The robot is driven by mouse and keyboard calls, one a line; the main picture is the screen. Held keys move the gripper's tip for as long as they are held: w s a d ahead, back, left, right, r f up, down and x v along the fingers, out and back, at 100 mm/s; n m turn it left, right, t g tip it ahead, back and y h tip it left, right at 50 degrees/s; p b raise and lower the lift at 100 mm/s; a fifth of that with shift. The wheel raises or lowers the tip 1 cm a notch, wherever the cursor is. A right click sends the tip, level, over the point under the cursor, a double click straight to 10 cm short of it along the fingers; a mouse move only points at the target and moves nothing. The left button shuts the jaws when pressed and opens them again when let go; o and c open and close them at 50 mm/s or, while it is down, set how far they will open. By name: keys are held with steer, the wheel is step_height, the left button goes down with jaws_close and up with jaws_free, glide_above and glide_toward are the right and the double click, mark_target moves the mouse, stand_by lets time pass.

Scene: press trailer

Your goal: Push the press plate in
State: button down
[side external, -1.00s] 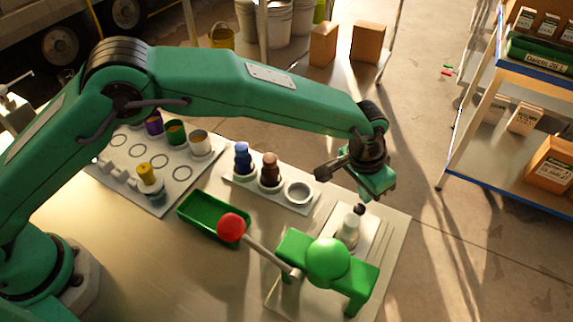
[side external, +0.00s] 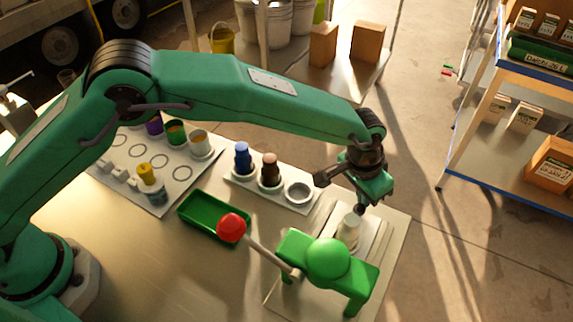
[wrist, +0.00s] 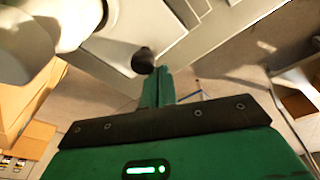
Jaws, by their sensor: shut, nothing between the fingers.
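The green press (side external: 328,262) stands at the table's front right, with a red-ball lever (side external: 231,228) reaching left. The pale press plate (side external: 375,232) sticks out behind the press and carries a white cup (side external: 348,232). The cup shows partly at the upper left of the wrist view. A black knob (wrist: 143,60) sits at the plate's outer end. My gripper (side external: 362,208) is shut and empty, with its fingertips low beside the knob. In the wrist view the closed fingers (wrist: 157,78) show right by the knob; whether they touch it I cannot tell.
A rack (side external: 256,182) with blue and brown bottles and an empty ring stands to the left. A green tray (side external: 205,215) lies in front of it. A sheet with several cups and marked circles (side external: 183,173) is further left. The table edge is close on the right.

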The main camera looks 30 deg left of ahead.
mark_target(346, 235)
steer(key=shift+s, duration=4.95)
steer(key=shift+w, duration=0.4)
steer(key=shift+r, duration=0.1)
steer(key=shift+r, duration=4.45)
